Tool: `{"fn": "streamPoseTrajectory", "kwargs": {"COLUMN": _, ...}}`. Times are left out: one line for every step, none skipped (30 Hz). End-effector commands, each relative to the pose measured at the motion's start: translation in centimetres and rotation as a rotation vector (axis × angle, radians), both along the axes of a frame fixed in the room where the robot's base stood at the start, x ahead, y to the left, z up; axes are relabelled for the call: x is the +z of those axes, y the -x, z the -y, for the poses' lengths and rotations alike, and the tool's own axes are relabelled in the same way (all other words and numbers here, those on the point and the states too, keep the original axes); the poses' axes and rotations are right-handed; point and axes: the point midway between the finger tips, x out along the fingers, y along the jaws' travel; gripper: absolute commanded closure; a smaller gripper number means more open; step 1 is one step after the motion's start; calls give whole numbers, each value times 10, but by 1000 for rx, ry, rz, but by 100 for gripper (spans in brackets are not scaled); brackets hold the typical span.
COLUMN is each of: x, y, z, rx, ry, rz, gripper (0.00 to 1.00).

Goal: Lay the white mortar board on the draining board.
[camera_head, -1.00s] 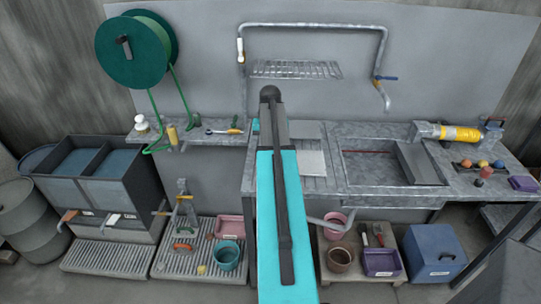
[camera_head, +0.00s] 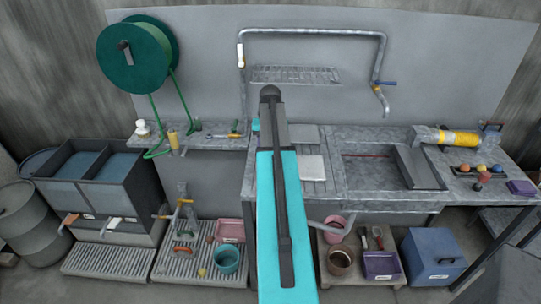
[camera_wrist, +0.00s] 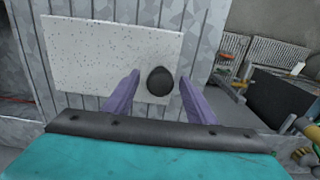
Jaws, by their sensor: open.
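The white mortar board (camera_head: 312,168) is a pale, speckled flat slab. It lies on the ribbed draining board (camera_head: 318,187) just right of my arm, left of the sink. In the wrist view the mortar board (camera_wrist: 95,55) lies flat over the ribs of the draining board (camera_wrist: 200,55), and a round black knob (camera_wrist: 160,81) shows near its right end. My gripper (camera_wrist: 159,75) is open, its two purple fingers on either side of the knob with gaps. My arm hides the gripper in the head view.
The sink basin (camera_head: 375,172) is right of the draining board. A bent tap pipe (camera_head: 315,29) and a wire rack (camera_head: 295,74) are on the back wall. A green hose reel (camera_head: 135,52) hangs at the left. A blue box (camera_head: 433,256) stands below right.

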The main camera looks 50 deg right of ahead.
Motion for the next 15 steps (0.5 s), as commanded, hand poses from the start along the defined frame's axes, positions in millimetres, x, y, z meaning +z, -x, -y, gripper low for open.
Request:
{"fn": "streamPoseTrajectory", "kwargs": {"x": 10, "y": 0, "z": 0, "rx": 0, "ry": 1, "rz": 1, "gripper": 49}}
{"fn": "streamPoseTrajectory", "kwargs": {"x": 14, "y": 0, "z": 0, "rx": 0, "ry": 1, "rz": 1, "gripper": 49}}
{"fn": "streamPoseTrajectory", "kwargs": {"x": 19, "y": 0, "z": 0, "rx": 0, "ry": 1, "rz": 1, "gripper": 49}}
{"fn": "streamPoseTrajectory", "kwargs": {"x": 23, "y": 0, "z": 0, "rx": 0, "ry": 1, "rz": 1, "gripper": 49}}
{"fn": "streamPoseTrajectory", "kwargs": {"x": 27, "y": 0, "z": 0, "rx": 0, "ry": 1, "rz": 1, "gripper": 49}}
{"fn": "streamPoseTrajectory", "kwargs": {"x": 32, "y": 0, "z": 0, "rx": 0, "ry": 1, "rz": 1, "gripper": 49}}
{"fn": "streamPoseTrajectory", "kwargs": {"x": 35, "y": 0, "z": 0, "rx": 0, "ry": 1, "rz": 1, "gripper": 49}}
{"fn": "streamPoseTrajectory", "kwargs": {"x": 39, "y": 0, "z": 0, "rx": 0, "ry": 0, "rz": 0, "gripper": 49}}
{"fn": "streamPoseTrajectory", "kwargs": {"x": 44, "y": 0, "z": 0, "rx": 0, "ry": 0, "rz": 0, "gripper": 49}}
{"fn": "streamPoseTrajectory", "kwargs": {"x": 47, "y": 0, "z": 0, "rx": 0, "ry": 0, "rz": 0, "gripper": 49}}
{"fn": "streamPoseTrajectory", "kwargs": {"x": 51, "y": 0, "z": 0, "rx": 0, "ry": 0, "rz": 0, "gripper": 49}}
{"fn": "streamPoseTrajectory", "kwargs": {"x": 56, "y": 0, "z": 0, "rx": 0, "ry": 0, "rz": 0, "gripper": 49}}
{"fn": "streamPoseTrajectory", "kwargs": {"x": 59, "y": 0, "z": 0, "rx": 0, "ry": 0, "rz": 0, "gripper": 49}}
{"fn": "streamPoseTrajectory", "kwargs": {"x": 63, "y": 0, "z": 0, "rx": 0, "ry": 1, "rz": 1, "gripper": 49}}
{"fn": "streamPoseTrajectory", "kwargs": {"x": 68, "y": 0, "z": 0, "rx": 0, "ry": 1, "rz": 1, "gripper": 49}}
